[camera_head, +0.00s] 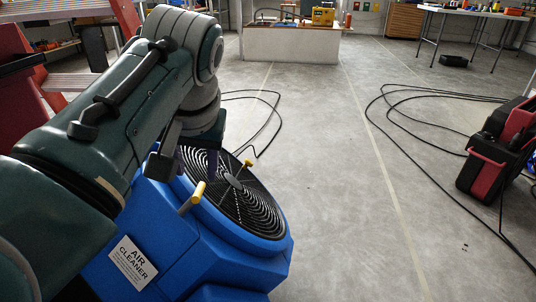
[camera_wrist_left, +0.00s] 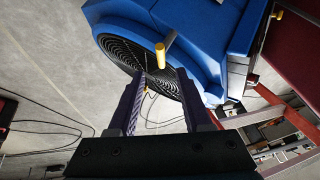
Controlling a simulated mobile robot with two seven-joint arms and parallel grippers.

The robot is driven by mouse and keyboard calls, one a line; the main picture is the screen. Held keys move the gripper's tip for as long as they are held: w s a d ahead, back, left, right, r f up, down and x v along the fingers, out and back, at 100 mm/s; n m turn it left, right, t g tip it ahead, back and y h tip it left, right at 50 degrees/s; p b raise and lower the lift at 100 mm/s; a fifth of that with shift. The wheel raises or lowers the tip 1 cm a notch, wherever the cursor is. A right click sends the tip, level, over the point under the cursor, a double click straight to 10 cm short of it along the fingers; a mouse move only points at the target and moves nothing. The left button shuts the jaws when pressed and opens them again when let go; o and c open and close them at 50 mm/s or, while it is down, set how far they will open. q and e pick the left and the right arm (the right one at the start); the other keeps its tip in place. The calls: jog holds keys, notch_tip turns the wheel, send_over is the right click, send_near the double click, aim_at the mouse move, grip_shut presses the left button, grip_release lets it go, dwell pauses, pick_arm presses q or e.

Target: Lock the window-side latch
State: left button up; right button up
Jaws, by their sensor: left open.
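The blue air cleaner (camera_head: 238,262) stands on the floor with a round black grille (camera_head: 240,190) in its face. A yellow latch (camera_head: 198,192) sticks out at the near edge of the grille, and a second yellow latch (camera_head: 248,163) shows at the far edge. I cannot tell which is window-side. My left gripper (camera_head: 198,163) is over the grille side, partly hidden by its own arm. In the left wrist view the gripper (camera_wrist_left: 160,76) is open and empty, and a yellow latch (camera_wrist_left: 160,56) lines up between the fingertips; contact cannot be told. My right gripper is not in view.
Black cables (camera_head: 385,115) loop over the concrete floor. A red and black machine (camera_head: 497,152) stands at the right. A pale bench (camera_head: 290,44) and a table (camera_head: 470,12) stand at the back. The middle floor is mostly clear. A red frame shows at the left.

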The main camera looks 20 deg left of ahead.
aim_at(197, 191)
pick_arm(q)
jog(key=b+x, duration=0.6)
jog(key=x, duration=0.3)
jog(key=shift+a+f, duration=0.15)
jog(key=shift+f, duration=0.05)
grip_shut()
